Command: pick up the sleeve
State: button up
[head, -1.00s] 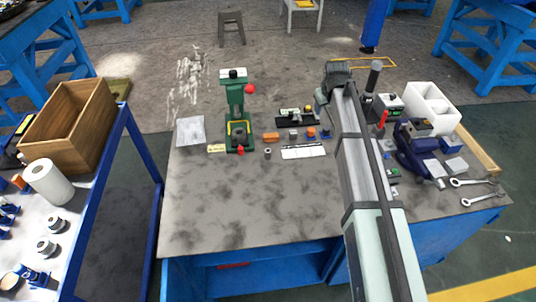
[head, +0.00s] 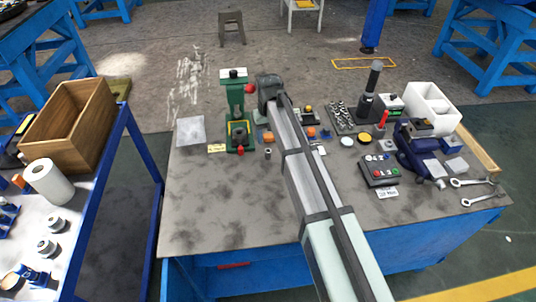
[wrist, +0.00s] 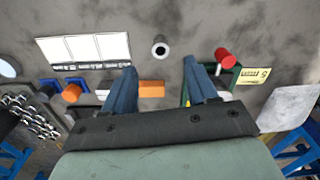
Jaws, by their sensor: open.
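The sleeve (head: 268,154) is a small grey ring-like cylinder standing on the workbench, right of the green press and in front of an orange block. In the wrist view the sleeve (wrist: 160,46) shows its dark bore, and bare bench surrounds it. My gripper (wrist: 160,67) is open and empty. Its two blue fingers are spread, and the sleeve appears just beyond the fingertips, roughly centred between them. The fingers do not touch it. In the head view my arm hides the fingers.
The green press (head: 238,118) with a red ball stands close left of the sleeve. The orange block (wrist: 151,89) lies near it, and a white panelled sheet (wrist: 84,50) lies on its other side. A control box (head: 380,170) sits farther right. The front left bench is clear.

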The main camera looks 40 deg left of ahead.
aim_at(268, 150)
jog(key=shift+a+f, duration=0.1)
jog(key=shift+f, duration=4.35)
grip_shut()
